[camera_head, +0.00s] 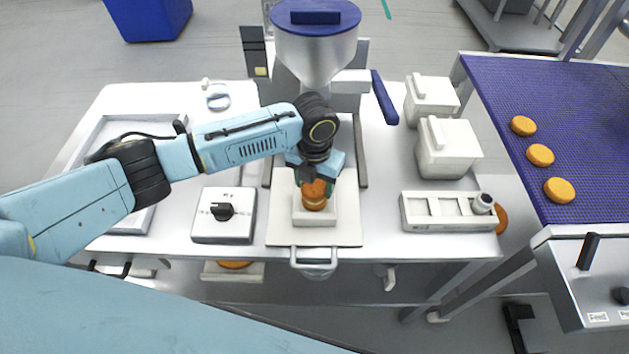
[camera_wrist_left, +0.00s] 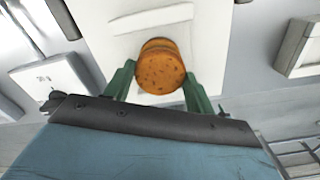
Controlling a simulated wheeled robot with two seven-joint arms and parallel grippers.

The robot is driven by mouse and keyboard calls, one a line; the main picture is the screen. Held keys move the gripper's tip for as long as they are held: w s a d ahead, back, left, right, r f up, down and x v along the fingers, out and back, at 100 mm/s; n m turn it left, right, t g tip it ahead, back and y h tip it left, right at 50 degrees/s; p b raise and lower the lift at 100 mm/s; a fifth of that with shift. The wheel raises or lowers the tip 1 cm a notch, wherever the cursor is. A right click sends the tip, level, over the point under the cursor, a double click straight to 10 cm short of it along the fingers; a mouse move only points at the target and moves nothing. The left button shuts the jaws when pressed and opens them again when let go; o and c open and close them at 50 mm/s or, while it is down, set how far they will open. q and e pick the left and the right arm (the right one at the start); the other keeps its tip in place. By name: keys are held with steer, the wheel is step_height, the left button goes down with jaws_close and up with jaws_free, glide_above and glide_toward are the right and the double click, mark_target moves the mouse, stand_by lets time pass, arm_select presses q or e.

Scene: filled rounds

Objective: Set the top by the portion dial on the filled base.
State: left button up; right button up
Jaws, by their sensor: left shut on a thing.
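My left gripper (camera_head: 314,184) is over the small white holder (camera_head: 315,218) on the white board below the hopper. Its green fingers are shut on a brown-orange round top (camera_wrist_left: 161,72), which shows between them in the left wrist view. Another round edge, the base (camera_wrist_left: 158,43), shows just beyond the top, so the two look stacked or nearly so. Whether they touch, and the filling, I cannot tell. The portion dial (camera_head: 222,211) is a black knob on a white box left of the board; no round lies beside it. My right gripper is not in view.
The hopper machine (camera_head: 316,50) stands behind the board. White lidded tubs (camera_head: 447,150) and a slotted tray (camera_head: 440,224) are to the right. A blue conveyor (camera_head: 520,85) carries three rounds (camera_head: 540,155). Another round (camera_head: 235,264) lies below the table's front edge.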

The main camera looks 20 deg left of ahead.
arm_select(q)
steer(key=shift+f+b, duration=0.35)
steer(key=shift+f, duration=0.2)
stand_by(0.4)
steer(key=o, duration=1.2)
steer(key=shift+r, duration=0.1)
steer(key=shift+r+p, duration=3.4)
steer(key=shift+p, duration=0.25)
